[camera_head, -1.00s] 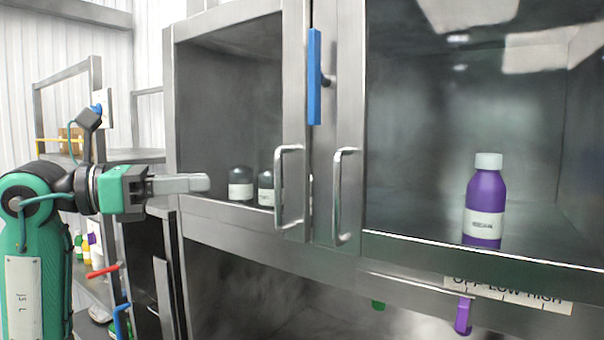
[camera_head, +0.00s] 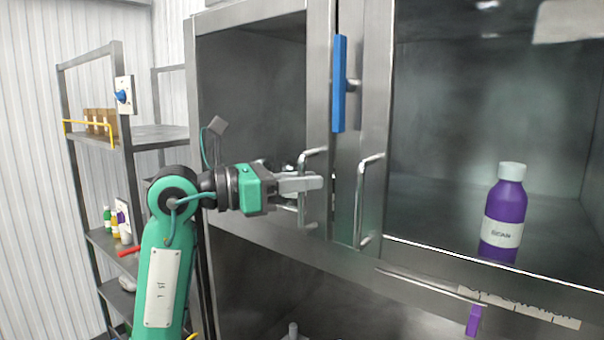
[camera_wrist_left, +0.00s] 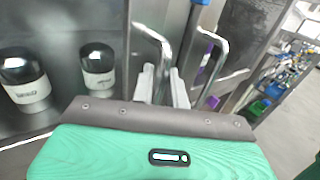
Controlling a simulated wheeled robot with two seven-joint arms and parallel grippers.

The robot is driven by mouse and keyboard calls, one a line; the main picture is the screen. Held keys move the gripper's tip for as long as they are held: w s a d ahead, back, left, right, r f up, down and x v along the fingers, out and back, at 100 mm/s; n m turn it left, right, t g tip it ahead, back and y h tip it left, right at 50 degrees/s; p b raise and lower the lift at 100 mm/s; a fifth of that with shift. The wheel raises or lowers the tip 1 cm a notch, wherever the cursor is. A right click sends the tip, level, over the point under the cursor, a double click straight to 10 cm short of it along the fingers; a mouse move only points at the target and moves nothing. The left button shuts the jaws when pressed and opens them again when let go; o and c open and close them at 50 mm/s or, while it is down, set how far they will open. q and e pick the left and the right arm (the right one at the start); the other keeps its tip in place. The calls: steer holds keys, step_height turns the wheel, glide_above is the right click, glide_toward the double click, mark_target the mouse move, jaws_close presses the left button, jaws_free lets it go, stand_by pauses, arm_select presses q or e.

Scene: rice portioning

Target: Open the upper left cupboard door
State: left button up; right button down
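The upper left cupboard door has a metal frame (camera_head: 320,60) around a see-through pane and stands shut. Its upright bar handle (camera_head: 303,218) is near the door's right edge; the handle also shows in the left wrist view (camera_wrist_left: 152,34). My left gripper (camera_head: 318,183) reaches in from the left at the handle and hides its middle. In the left wrist view my left gripper's fingers (camera_wrist_left: 162,72) stand a little apart, with the handle bar between them. I see no clear contact on both sides. My right gripper is in no view.
The right door has its own handle (camera_head: 366,200). A blue bar (camera_head: 339,85) is mounted between the doors. A purple bottle (camera_head: 503,215) stands behind the right pane. Dark-capped jars (camera_wrist_left: 97,68) stand behind the left pane. A shelf rack (camera_head: 160,135) is at left.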

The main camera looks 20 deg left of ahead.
arm_select(q)
jaws_close()
